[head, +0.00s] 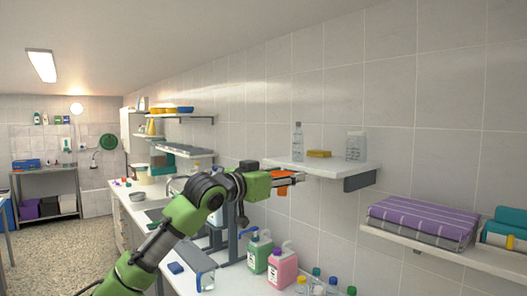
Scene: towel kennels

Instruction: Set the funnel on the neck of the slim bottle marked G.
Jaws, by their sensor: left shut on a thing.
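My left gripper (288,179) is in the middle of the head view, in front of the wall shelf's left end. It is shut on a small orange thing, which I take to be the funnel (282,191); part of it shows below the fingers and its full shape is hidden. A slim clear bottle (297,146) stands upright on the shelf, above and just right of the gripper. I cannot read a letter G on it. The funnel is apart from this bottle. My right gripper is not in view.
The wall shelf (335,170) also holds a yellow-orange block (319,154) and a pale container (355,147). Below, green (259,252) and pink (282,268) pump bottles and several small capped bottles crowd the counter. A right-hand shelf holds folded towels (423,219).

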